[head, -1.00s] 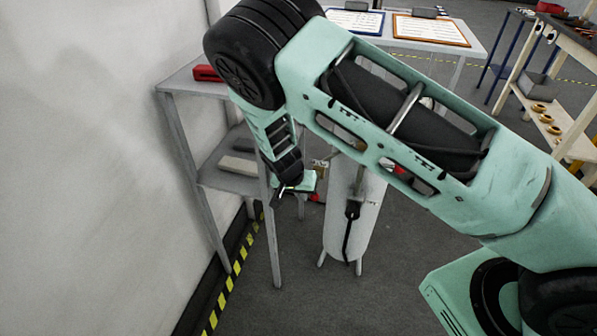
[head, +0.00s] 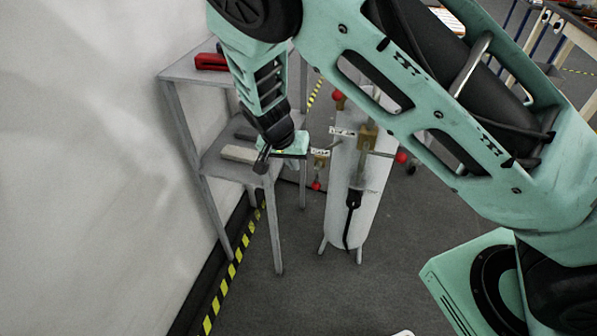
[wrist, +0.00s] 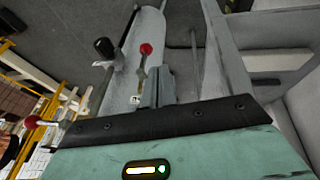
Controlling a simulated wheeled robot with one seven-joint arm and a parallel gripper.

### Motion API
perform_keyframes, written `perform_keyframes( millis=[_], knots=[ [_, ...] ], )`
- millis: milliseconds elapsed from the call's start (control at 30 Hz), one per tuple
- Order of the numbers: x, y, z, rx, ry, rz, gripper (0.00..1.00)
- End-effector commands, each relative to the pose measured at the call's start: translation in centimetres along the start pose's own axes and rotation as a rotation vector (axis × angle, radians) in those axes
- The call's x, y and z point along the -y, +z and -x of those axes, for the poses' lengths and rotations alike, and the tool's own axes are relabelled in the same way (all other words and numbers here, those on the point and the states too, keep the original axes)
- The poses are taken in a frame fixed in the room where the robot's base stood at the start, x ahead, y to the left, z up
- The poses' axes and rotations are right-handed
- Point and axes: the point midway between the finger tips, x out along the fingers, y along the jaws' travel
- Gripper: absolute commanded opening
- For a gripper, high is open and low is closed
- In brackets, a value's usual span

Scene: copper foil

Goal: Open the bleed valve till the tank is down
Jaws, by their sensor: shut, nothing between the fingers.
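The white tank (head: 347,215) stands upright on legs at the middle of the head view. A brass valve (head: 369,137) is on its upper part, with a lever ending in a red ball (head: 401,157). A lower brass fitting (head: 319,166) on its left has a red ball (head: 316,186) below it. Another red ball (head: 337,96) shows higher up. The small white tags are too small to read, so I cannot tell which is the bleed valve. My gripper (head: 262,159) is shut and empty, left of the tank. In the wrist view its fingers (wrist: 158,88) appear beside a red-ball lever (wrist: 146,49).
A grey shelf unit (head: 212,170) stands left of the tank, close to my gripper, with a red object (head: 211,62) on top and a pale block (head: 239,154) lower down. Yellow-black tape (head: 231,272) runs along the wall. The floor in front is clear.

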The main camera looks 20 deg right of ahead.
Motion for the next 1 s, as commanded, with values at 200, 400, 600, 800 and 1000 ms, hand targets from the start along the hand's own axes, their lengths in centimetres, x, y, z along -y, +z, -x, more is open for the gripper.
perform_keyframes(
  millis=[200,400,600,800,1000],
  knots=[
    [0.1,0.0,4.0,-0.001,-0.002,0.000,0.00],
    [0.0,0.0,5.5,0.000,0.000,0.000,0.00],
    [0.0,0.0,5.7,0.000,0.001,-0.001,0.00],
    [0.0,0.0,5.6,0.000,0.001,-0.001,0.00],
    [-0.3,0.4,6.2,0.023,-0.007,0.015,0.00]
  ],
)
